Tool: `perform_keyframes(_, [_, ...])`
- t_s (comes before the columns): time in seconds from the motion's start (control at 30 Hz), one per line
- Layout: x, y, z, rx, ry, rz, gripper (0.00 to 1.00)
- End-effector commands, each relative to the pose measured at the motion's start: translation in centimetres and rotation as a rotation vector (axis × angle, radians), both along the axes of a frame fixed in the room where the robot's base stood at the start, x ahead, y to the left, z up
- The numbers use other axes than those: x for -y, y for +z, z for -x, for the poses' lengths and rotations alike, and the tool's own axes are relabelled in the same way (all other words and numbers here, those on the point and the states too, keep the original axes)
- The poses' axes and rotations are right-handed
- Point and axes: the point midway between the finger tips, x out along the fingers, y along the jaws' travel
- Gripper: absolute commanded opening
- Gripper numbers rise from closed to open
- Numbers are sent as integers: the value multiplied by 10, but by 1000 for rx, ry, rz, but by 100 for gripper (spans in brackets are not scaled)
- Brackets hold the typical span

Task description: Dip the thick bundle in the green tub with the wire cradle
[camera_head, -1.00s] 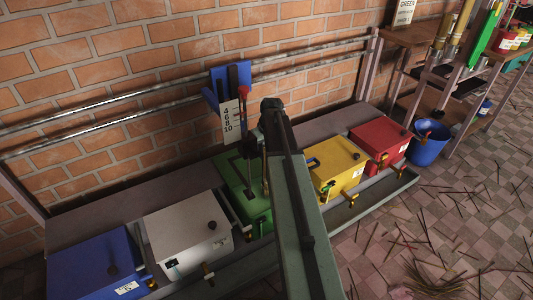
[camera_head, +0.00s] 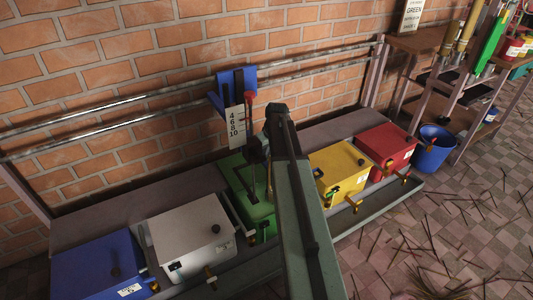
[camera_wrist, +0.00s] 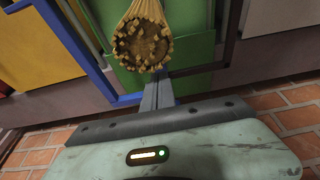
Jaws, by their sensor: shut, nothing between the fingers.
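The green tub (camera_head: 236,177) stands in the middle of a row of tubs, partly hidden behind my arm in the head view. A dark, thin upright tool with a red top (camera_head: 248,96) stands over it. In the wrist view, a thick bundle (camera_wrist: 142,45) shows its round end of many cut sticks, wrapped in a tan mesh, in front of green panels (camera_wrist: 190,50). My gripper (camera_wrist: 158,92) is shut and empty, its grey fingers just below the bundle in the picture. I cannot tell whether they touch. The wire cradle cannot be made out clearly.
Blue (camera_head: 95,262), white (camera_head: 195,225), yellow (camera_head: 345,160) and red (camera_head: 385,143) lidded tubs stand in the row, with taps at the front. A blue bracket with a number scale (camera_head: 235,120) hangs on the wall rail.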

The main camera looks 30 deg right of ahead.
Motion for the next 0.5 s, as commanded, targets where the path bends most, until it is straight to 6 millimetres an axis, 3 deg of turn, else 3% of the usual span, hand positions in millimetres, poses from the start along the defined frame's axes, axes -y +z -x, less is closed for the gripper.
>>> perform_keyframes(0.03, [-1,23,0,2,0,0,0])
perform_keyframes(0.3, [-1,83,20,3,-2,0,0])
perform_keyframes(0.5, [-2,106,27,3,-1,0,0])
